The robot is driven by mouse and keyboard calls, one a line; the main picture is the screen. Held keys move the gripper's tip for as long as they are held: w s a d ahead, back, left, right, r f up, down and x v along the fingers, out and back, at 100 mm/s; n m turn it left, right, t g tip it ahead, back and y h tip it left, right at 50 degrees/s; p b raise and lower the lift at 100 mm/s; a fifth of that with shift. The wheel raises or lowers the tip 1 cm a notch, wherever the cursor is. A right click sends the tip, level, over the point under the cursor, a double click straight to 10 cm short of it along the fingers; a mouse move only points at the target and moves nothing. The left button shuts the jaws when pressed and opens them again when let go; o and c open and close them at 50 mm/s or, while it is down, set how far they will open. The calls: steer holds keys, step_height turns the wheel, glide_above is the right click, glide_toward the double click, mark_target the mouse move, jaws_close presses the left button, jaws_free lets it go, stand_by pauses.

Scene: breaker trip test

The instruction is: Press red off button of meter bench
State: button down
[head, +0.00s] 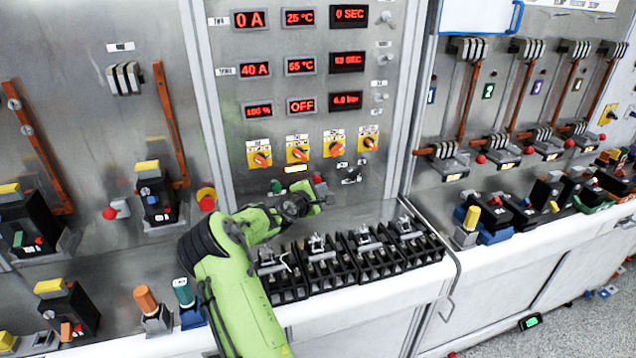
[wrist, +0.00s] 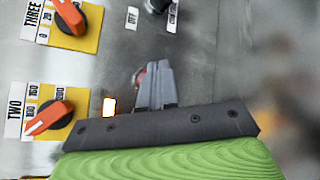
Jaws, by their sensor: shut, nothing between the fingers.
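The red off button (head: 318,179) is on the grey meter bench panel (head: 230,155), below the row of orange knobs. In the wrist view the red button (wrist: 140,77) shows beside the fingertips and is partly hidden by them. My gripper (head: 322,193) is at the panel, close to the button. In the wrist view my gripper (wrist: 158,68) has its grey fingers together with nothing between them. I cannot tell whether the fingertips touch the button.
A green button (head: 277,186) is left of the red one. Orange rotary knobs (head: 334,149) on yellow plates are above, and a black switch (head: 351,175) is to the right. Black terminal blocks (head: 372,262) stand on the bench below my arm.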

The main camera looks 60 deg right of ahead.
stand_by(0.4)
steer(key=shift+w+d, duration=0.3)
steer(key=shift+d, duration=0.05)
steer(key=shift+w+d, duration=0.3)
steer(key=shift+w, duration=0.05)
stand_by(0.7)
steer(key=shift+s+a, duration=0.65)
steer(key=shift+s+a+b, duration=0.35)
steer(key=shift+s+a, duration=1.45)
